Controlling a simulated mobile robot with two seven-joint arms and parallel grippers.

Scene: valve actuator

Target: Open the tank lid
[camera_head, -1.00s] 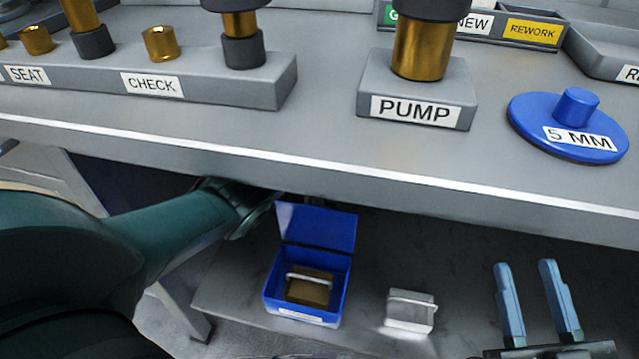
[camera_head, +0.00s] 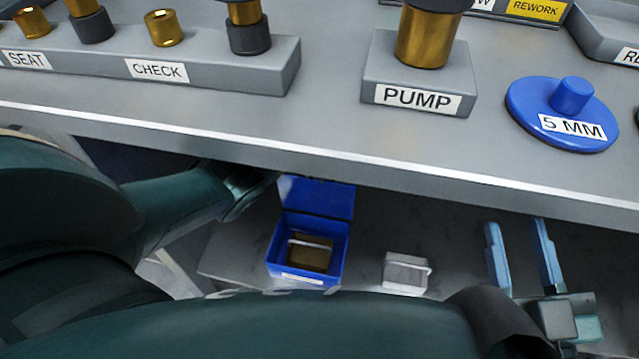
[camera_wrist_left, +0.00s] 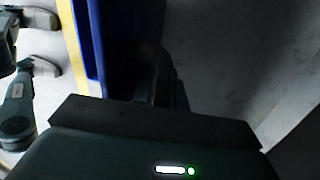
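The blue tank (camera_head: 276,262) stands on the shelf below the bench. Its blue lid (camera_head: 316,198) is raised at the back, and a brown block with a pale handle (camera_head: 312,255) shows inside. My left arm reaches in from the left, and its hand end is beside the lid, partly hidden under the bench edge. The left wrist view shows a blue wall (camera_wrist_left: 92,40) close to the dark left gripper, whose fingers are too dark to tell apart. My right gripper (camera_head: 519,254) is open and empty, right of the tank, its two blue fingers apart.
A light grey block with a handle (camera_head: 405,273) stands on the shelf (camera_head: 235,250) between the tank and my right gripper. The bench edge (camera_head: 330,172) overhangs the shelf. On the bench are the PUMP block (camera_head: 375,70) and a blue 5 MM disc (camera_head: 535,105).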

